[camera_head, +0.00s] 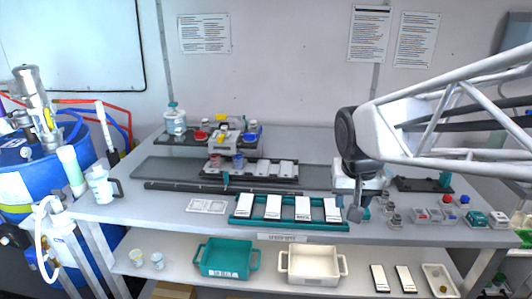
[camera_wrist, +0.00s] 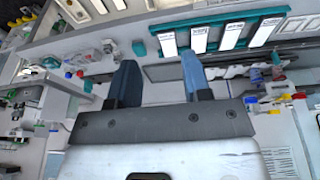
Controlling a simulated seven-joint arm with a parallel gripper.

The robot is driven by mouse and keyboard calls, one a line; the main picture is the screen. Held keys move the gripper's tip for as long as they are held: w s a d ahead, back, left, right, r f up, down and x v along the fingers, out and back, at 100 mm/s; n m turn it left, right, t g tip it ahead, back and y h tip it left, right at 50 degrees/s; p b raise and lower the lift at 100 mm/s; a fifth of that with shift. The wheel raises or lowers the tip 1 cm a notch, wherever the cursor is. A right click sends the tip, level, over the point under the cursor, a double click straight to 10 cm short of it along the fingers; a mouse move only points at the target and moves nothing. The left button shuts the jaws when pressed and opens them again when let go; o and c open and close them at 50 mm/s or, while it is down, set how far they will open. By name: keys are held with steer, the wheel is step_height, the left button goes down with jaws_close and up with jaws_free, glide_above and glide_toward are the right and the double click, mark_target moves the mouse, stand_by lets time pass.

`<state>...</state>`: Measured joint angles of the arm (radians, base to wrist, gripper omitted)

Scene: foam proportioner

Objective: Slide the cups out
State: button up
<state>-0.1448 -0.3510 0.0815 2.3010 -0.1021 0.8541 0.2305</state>
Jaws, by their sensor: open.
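Two small cups, one reddish (camera_head: 215,160) and one bluish (camera_head: 238,161), stand under the dispensing device (camera_head: 224,141) at the back of the bench, on a dark rail. Two more light cups, one (camera_head: 136,257) and another (camera_head: 157,261), stand on the lower shelf at left. My gripper (camera_head: 360,212) is at the right of the bench, right of the teal tray (camera_head: 236,222), well apart from all of these cups. In the wrist view my gripper (camera_wrist: 159,64) has its two fingers spread with nothing between them. I cannot make out these cups in the wrist view.
White-topped slides lie in the teal tray, also in the wrist view (camera_wrist: 270,12). A long black bar (camera_head: 215,188) lies behind it. Small containers (camera_head: 428,215) crowd the right. A teal bin (camera_head: 228,257) and a white bin (camera_head: 312,265) stand on the lower shelf.

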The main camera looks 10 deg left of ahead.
steer(key=w+a, duration=0.8)
steer(key=w, duration=0.4)
steer(key=t, duration=0.1)
glide_toward(225, 173)
steer(key=shift+y, duration=0.3)
steer(key=x, duration=0.4)
steer(key=shift+w+d+f, duration=0.1)
steer(key=shift+d+f, duration=0.2)
steer(key=shift+f, duration=0.05)
steer(key=shift+x, duration=3.9)
steer(key=shift+w, duration=0.15)
jaws_close()
